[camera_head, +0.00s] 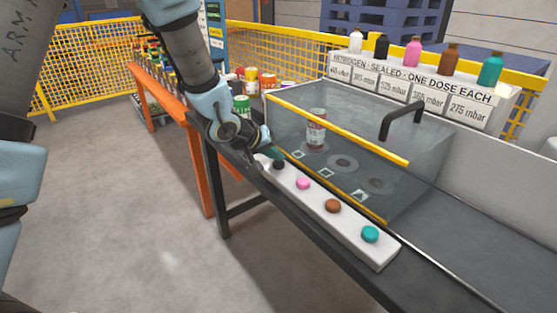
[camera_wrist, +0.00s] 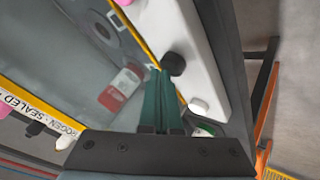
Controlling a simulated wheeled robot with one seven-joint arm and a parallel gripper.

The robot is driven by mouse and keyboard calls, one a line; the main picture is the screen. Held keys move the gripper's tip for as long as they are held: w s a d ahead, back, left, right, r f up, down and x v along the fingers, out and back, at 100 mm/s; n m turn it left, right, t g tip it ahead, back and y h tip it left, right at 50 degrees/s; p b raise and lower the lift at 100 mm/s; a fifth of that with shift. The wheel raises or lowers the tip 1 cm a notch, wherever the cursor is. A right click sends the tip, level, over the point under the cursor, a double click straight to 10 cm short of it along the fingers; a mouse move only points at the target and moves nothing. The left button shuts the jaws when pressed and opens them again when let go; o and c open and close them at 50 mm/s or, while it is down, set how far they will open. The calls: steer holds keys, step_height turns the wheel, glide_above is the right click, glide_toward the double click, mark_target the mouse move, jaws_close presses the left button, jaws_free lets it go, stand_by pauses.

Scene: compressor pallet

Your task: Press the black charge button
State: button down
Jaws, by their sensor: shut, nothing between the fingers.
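The black button (camera_head: 279,163) sits near the far end of a white button strip (camera_head: 352,237). It also shows in the wrist view (camera_wrist: 173,63) as a dark round knob. My gripper (camera_head: 273,153) is above this end of the strip. In the wrist view its green fingers (camera_wrist: 160,74) are together and empty, with the tips right beside the black button in the picture. I cannot tell whether they touch it. A white button (camera_wrist: 199,106) lies beside the fingers. Pink (camera_head: 303,183), brown (camera_head: 333,206) and teal (camera_head: 370,234) buttons follow along the strip.
A clear case (camera_head: 395,180) with yellow edging and a black handle (camera_head: 403,117) stands behind the strip. Inside is a red-and-white canister (camera_head: 316,130). Coloured bottles (camera_head: 413,53) stand above pressure labels. An orange-framed bench (camera_head: 172,103) is left. Floor in front is clear.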

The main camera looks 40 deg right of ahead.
mark_target(276, 165)
steer(key=shift+r+p, duration=0.35)
steer(key=shift+r, duration=0.2)
step_height(276, 165, up, 5)
steer(key=p, duration=0.5)
steer(key=shift+r, duration=0.1)
stand_by(2.3)
